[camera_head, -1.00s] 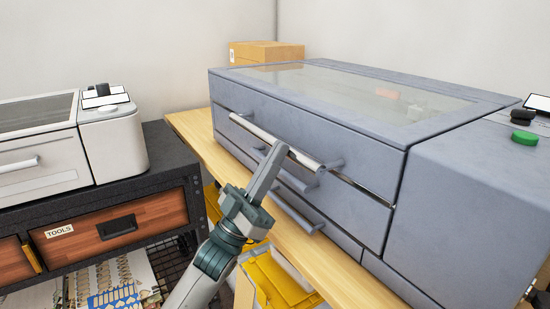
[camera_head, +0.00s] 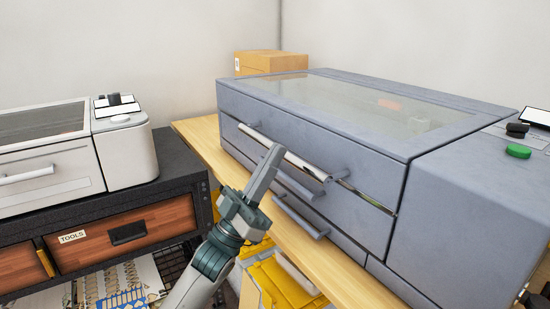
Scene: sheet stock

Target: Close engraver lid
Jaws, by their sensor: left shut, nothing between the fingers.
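The engraver is the large grey-blue machine (camera_head: 290,114) on the right, with a glass-topped lid (camera_head: 370,100). The lid looks down or nearly down; a thin line (camera_head: 368,200) shows between its front and the body at the right. A pale bar handle (camera_head: 290,154) runs along the lid front. My left gripper (camera_head: 274,150) is shut and empty, its tips in front of the handle's middle and overlapping it in the picture. I cannot tell whether they touch. My right gripper is not in view.
Lower drawer handles (camera_head: 300,216) stick out below the lid handle. The engraver stands on a wooden bench (camera_head: 205,135). A white machine (camera_head: 125,155) stands on a dark cabinet (camera_head: 180,165) at left. A cardboard box (camera_head: 270,62) is behind. Yellow bins (camera_head: 285,285) sit under the bench.

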